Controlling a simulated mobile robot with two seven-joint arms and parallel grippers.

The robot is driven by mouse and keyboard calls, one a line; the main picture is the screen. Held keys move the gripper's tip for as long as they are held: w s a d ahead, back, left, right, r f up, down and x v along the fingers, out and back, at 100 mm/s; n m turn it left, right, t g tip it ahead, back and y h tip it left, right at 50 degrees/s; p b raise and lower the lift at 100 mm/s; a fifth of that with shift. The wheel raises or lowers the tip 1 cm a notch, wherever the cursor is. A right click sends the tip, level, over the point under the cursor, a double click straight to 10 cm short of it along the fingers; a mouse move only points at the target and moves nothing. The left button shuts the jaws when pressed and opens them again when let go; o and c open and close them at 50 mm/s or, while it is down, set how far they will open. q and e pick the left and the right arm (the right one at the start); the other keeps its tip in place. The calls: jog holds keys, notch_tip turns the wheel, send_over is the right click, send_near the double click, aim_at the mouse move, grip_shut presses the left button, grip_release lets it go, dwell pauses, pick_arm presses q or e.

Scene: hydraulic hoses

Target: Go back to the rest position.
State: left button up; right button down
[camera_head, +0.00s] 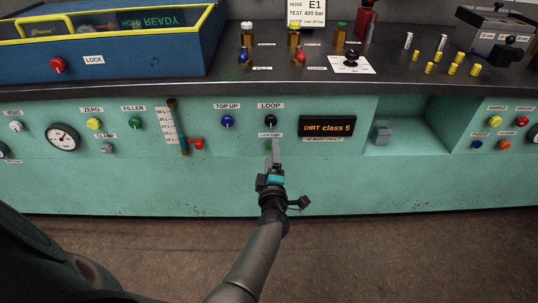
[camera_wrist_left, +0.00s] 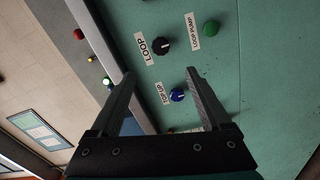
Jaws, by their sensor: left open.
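My left gripper (camera_head: 275,145) reaches toward the front of the teal panel (camera_head: 330,185), just below the black LOOP knob (camera_head: 271,121). It partly covers the green LOOP PUMP button (camera_head: 267,146). In the left wrist view the two fingers of my left gripper (camera_wrist_left: 159,74) stand wide apart with nothing between them held. The blue TOP UP knob (camera_wrist_left: 177,95) shows between the fingers, with the LOOP knob (camera_wrist_left: 161,46) and the green button (camera_wrist_left: 211,28) beyond the fingertips. Whether a finger touches the panel I cannot tell. My right gripper is not in view.
A dark counter (camera_head: 400,88) above the panel holds several small bottles, caps and a blue tray (camera_head: 130,60). A DIRT class 5 display (camera_head: 327,127) and an open recess (camera_head: 408,130) lie right of the gripper. The floor (camera_head: 400,260) in front is clear.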

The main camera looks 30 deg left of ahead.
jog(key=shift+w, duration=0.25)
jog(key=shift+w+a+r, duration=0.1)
